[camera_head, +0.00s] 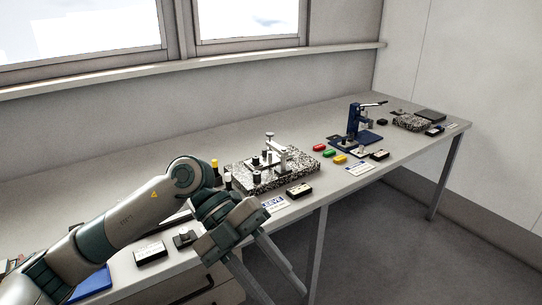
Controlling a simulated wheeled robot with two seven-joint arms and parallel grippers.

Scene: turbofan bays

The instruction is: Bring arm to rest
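My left arm comes in from the left and crosses the front edge of the workbench (140,180). My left gripper (284,294) hangs past that edge over the floor, pointing down and to the right. Its two long fingers are apart, with nothing seen between them, so it is open and empty. The forearm and wrist hide part of the bench top behind them. My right gripper is not in view.
A speckled stone plate (240,183) with a clamp fixture stands just beyond the wrist. Farther right are coloured blocks (330,153), a blue press (353,125) and another speckled plate (409,122). A blue item (92,284) lies near the forearm. Bench legs (318,255) stand below.

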